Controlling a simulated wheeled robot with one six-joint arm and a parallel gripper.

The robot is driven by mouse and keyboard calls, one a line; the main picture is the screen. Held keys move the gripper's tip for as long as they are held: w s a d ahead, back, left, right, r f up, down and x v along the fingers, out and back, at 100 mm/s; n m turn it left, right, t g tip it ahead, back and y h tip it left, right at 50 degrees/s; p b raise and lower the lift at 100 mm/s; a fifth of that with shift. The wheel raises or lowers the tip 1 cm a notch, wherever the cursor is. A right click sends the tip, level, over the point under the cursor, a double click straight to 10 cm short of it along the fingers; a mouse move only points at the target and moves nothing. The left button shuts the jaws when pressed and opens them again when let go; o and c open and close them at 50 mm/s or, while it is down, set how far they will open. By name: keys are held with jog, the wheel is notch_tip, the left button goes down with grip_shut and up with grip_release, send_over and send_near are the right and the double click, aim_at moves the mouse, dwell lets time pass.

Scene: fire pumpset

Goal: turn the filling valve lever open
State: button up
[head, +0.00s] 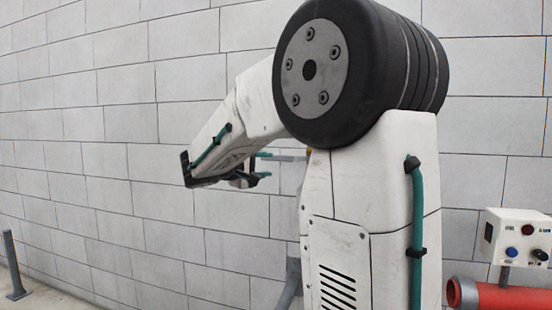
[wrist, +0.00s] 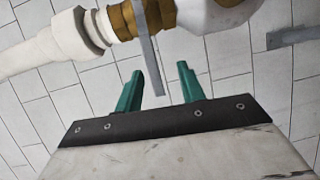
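In the wrist view, the filling valve is a brass-coloured fitting (wrist: 128,20) at the top, between white pipework on both sides. Its lever (wrist: 150,58) is a flat grey bar hanging down from the fitting, slightly tilted. My gripper (wrist: 160,68) has two green fingers spread apart. The lower end of the lever appears between the fingers, with a visible gap on each side. I cannot tell the exact depth between them.
A white pipe (wrist: 50,48) runs left of the valve, and a rounded white body (wrist: 215,14) sits right. A grey bracket (wrist: 292,37) is on the block wall. The head view shows a control box (head: 517,238), a red pipe (head: 500,298) and a grey post (head: 13,265).

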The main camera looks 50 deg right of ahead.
aim_at(274, 158)
jog(key=shift+w+d+r+h, duration=0.55)
jog(key=shift+w+d, duration=0.2)
jog(key=shift+w, duration=0.1)
jog(key=d, duration=0.7)
jog(key=shift+d, duration=0.15)
grip_shut()
